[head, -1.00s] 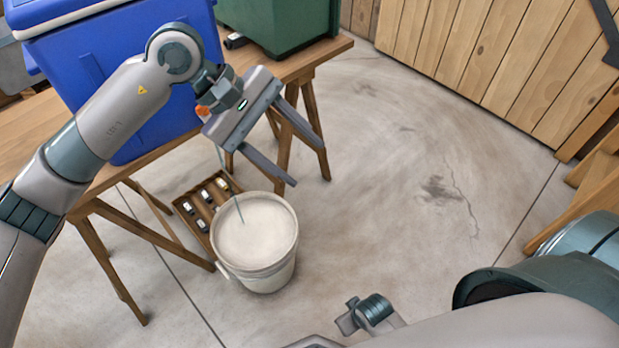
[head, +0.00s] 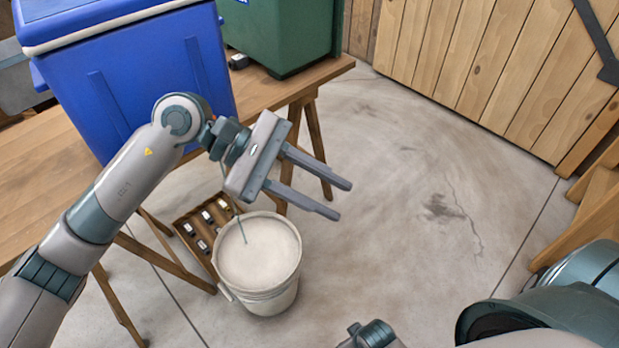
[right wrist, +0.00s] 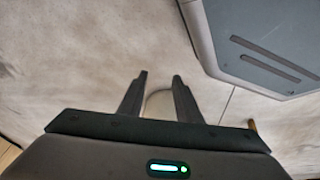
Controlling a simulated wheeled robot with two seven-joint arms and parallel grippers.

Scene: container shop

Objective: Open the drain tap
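The blue cooler (head: 140,85) stands on the wooden bench at the upper left. Its drain tap is hidden behind my left wrist and gripper. A thin bluish line (head: 241,228), which looks like a stream of liquid, drops from behind the gripper into the white bucket (head: 266,292) on the floor. My left gripper (head: 344,200) is open and empty, its fingers pointing right, out past the cooler and above the bucket's right side. My right gripper (right wrist: 160,76) is open in the right wrist view, with nothing held between its fingers.
A green container (head: 283,35) stands on the bench (head: 40,165), with a small dark fitting (head: 238,62) at its lower left. A wooden crate of small items (head: 190,222) is beside the bucket. The concrete floor at right is clear, up to the wooden doors (head: 480,60).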

